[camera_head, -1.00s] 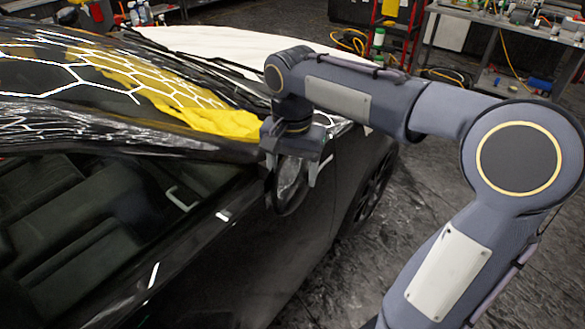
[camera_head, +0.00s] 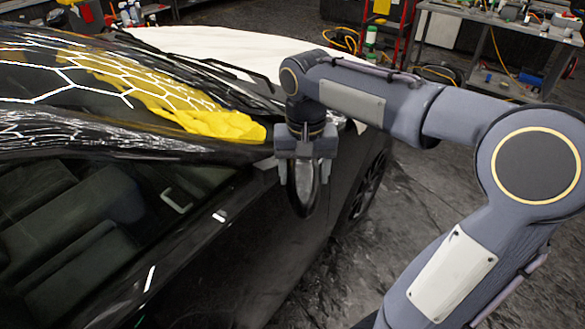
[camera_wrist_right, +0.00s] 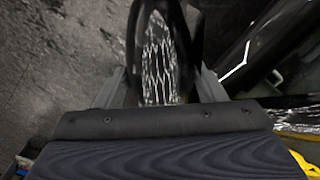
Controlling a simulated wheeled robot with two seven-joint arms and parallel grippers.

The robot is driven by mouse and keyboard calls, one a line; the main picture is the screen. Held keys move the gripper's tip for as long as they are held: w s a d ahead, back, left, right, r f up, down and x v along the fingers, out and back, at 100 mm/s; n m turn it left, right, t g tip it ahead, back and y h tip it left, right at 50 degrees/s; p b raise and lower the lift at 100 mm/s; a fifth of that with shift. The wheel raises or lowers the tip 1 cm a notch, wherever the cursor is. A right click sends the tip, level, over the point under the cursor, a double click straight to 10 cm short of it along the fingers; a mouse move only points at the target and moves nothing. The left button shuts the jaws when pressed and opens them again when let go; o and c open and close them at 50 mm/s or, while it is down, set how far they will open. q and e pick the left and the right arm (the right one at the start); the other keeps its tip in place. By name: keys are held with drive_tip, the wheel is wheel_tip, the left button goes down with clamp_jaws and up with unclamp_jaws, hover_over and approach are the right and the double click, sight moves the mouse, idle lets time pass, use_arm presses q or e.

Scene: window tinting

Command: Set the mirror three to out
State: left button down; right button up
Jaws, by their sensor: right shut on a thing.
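The car's side mirror (camera_head: 304,188) is a black housing on the front door of a black car (camera_head: 215,265). My right gripper (camera_head: 305,180) comes down on it from above, with one finger on each side, and is shut on it. The mirror now stands out from the door, seen narrow from the head. My left gripper is not in view.
A yellow cloth (camera_head: 215,122) lies on the windshield's lower edge. A white cover (camera_head: 200,45) lies over the hood. The dark floor (camera_head: 400,220) to the right of the car is clear. A workbench (camera_head: 500,30) stands at the back right.

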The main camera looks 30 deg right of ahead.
drive_tip(key=d+n+p, duration=0.3)
drive_tip(key=d+n, duration=0.7)
drive_tip(key=shift+n, duration=0.3)
drive_tip(key=shift+d+r, duration=0.1)
idle(0.3)
drive_tip(key=o, duration=1.4)
drive_tip(key=shift+d, duration=0.1)
